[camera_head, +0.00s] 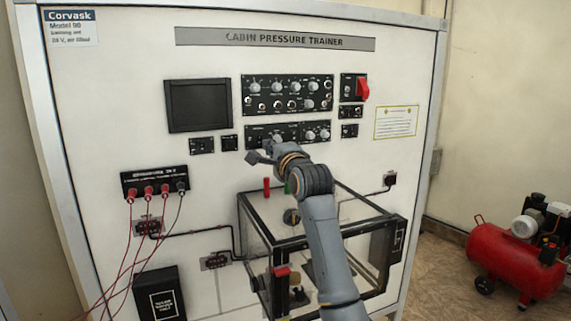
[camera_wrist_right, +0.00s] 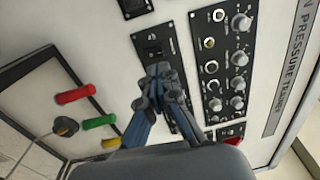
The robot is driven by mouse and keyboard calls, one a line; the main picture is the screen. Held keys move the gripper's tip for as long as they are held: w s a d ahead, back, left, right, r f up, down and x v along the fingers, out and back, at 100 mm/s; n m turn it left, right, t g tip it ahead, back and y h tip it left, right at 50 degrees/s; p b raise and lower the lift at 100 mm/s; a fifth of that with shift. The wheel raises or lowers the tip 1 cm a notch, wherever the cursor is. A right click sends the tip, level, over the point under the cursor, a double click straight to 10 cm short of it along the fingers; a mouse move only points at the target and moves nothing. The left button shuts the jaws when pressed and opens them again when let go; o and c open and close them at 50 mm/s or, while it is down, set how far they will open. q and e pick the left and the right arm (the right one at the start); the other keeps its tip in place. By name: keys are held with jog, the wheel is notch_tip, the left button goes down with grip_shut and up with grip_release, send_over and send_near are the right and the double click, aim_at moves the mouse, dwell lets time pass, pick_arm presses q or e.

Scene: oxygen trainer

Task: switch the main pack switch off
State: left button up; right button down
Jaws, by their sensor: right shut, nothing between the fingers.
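The white trainer board (camera_head: 120,100) faces me, with a narrow black lower control panel (camera_head: 320,125) under a larger knob panel. My right gripper (camera_head: 262,149) is in front of the left part of the lower panel, shut and empty. The right wrist view shows the fingertips (camera_wrist_right: 160,72) over this lower panel (camera_wrist_right: 153,42), hiding part of it. I cannot tell whether they touch it. Labels are too small to read, so I cannot say for certain which control is the main pack switch or how it stands. My left gripper is not in view.
The larger knob panel (camera_head: 288,95) is above, with a red guarded switch (camera_head: 362,89) to its right. A dark screen (camera_head: 198,105) is at left. A black-framed clear box (camera_head: 343,232) juts out below my arm. Red leads (camera_head: 125,250) hang at left.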

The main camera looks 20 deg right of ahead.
pick_arm(q)
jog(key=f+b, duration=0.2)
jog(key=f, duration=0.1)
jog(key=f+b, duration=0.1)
jog(key=b, duration=0.1)
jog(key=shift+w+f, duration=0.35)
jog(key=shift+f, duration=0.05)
pick_arm(e)
jog(key=s+f, duration=0.2)
jog(key=s, duration=0.5)
jog(key=shift+d, duration=0.35)
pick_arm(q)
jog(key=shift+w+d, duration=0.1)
pick_arm(e)
jog(key=shift+r, duration=0.1)
